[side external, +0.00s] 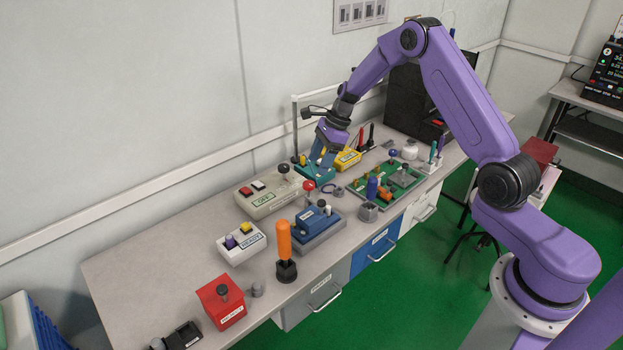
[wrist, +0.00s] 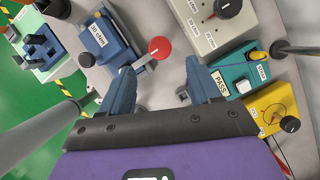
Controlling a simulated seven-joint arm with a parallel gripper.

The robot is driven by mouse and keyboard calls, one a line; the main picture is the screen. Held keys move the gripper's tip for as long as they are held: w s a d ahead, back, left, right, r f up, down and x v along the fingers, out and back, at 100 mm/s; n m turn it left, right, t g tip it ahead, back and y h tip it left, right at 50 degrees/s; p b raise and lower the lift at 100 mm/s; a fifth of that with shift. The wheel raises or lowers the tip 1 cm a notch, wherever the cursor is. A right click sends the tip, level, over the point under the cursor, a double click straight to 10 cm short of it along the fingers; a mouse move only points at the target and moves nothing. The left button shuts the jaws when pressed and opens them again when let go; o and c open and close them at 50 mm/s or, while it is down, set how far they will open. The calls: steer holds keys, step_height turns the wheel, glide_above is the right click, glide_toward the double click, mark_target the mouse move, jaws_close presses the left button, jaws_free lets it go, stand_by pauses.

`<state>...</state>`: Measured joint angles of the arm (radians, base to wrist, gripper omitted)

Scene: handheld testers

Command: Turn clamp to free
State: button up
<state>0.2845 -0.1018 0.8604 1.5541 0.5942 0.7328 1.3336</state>
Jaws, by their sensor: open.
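The clamp appears to be the blue fixture (side external: 322,228) with a white label and a lever ending in a red ball (side external: 309,186). My gripper (side external: 323,158) is open and empty, pointing down above the teal tester at the back of the bench. It also shows in the wrist view (wrist: 168,82). The ball is apart from both fingers.
A cream box (side external: 268,196) with a black knob stands left of the clamp. The teal tester (wrist: 240,78) and yellow tester (wrist: 270,108) are close to my right finger in the wrist view. An orange-handled tool (side external: 284,243) stands upright in front. A green board (side external: 388,186) lies right.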

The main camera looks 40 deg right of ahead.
mark_target(309, 183)
steer(key=x, duration=0.6)
steer(key=shift+a+f, duration=0.15)
steer(key=shift+f, duration=0.2)
steer(key=c, duration=1)
